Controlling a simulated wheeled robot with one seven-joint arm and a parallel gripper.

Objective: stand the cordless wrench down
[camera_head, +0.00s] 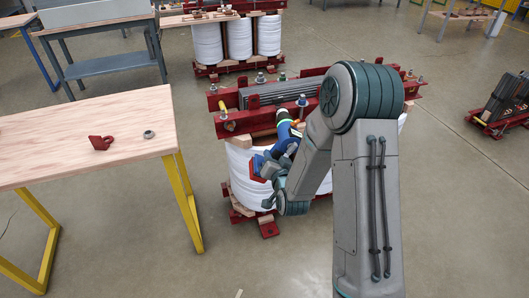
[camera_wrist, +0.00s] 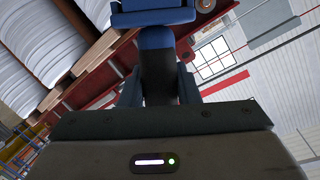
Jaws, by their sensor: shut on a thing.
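The cordless wrench (camera_head: 285,132) is blue and dark with a yellow patch. In the head view it is tilted beside my arm, in front of the near transformer core's white coils, and my arm partly hides it. My gripper (camera_head: 273,166) is at the wrench, low in front of the coils. In the wrist view my gripper (camera_wrist: 159,88) is shut around the dark handle of the wrench (camera_wrist: 158,70). A wide blue part of the wrench shows beyond the fingers at the top edge. I cannot tell whether the wrench touches the core.
A wooden table (camera_head: 60,150) with yellow legs stands at left, mostly bare. A red shackle-like part (camera_head: 101,142) and a small metal nut (camera_head: 148,134) lie on it. The near core's red clamp beam (camera_head: 250,117) is close to my arm. Another core (camera_head: 238,38) stands behind.

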